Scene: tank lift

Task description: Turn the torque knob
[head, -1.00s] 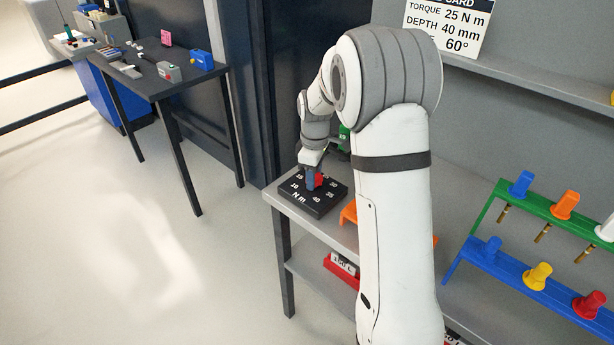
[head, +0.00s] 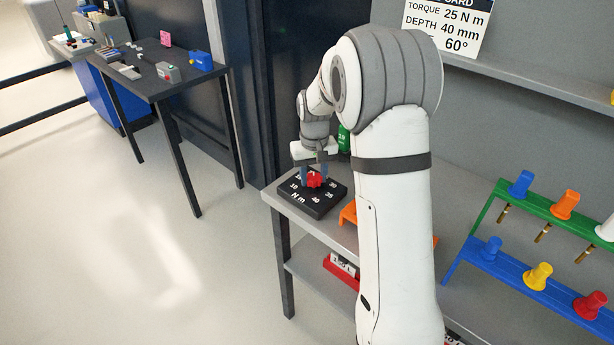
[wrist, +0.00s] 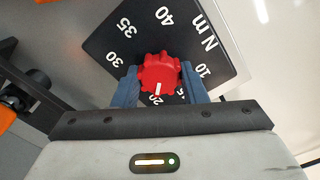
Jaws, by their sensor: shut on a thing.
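The red torque knob (head: 315,180) stands on a black square dial plate (head: 318,207) marked N m, on the grey bench. In the wrist view, the knob (wrist: 159,72) sits between the two blue fingers of my gripper (wrist: 160,88), which is shut on it. My gripper (head: 314,176) points down at the knob in the head view. The knob's white mark points toward my palm, near a partly hidden number that looks like 20. The numbers 10, 30, 35 and 40 show around the dial plate (wrist: 205,65); those near my palm are partly covered.
A wall card (head: 447,22) reads torque 25 N m, depth 40 mm, 60°. An orange stand (head: 348,213) and a green object (head: 344,138) are close to the dial plate. A rack of coloured-handled tools (head: 540,255) stands at right. A dark table (head: 160,75) is at left.

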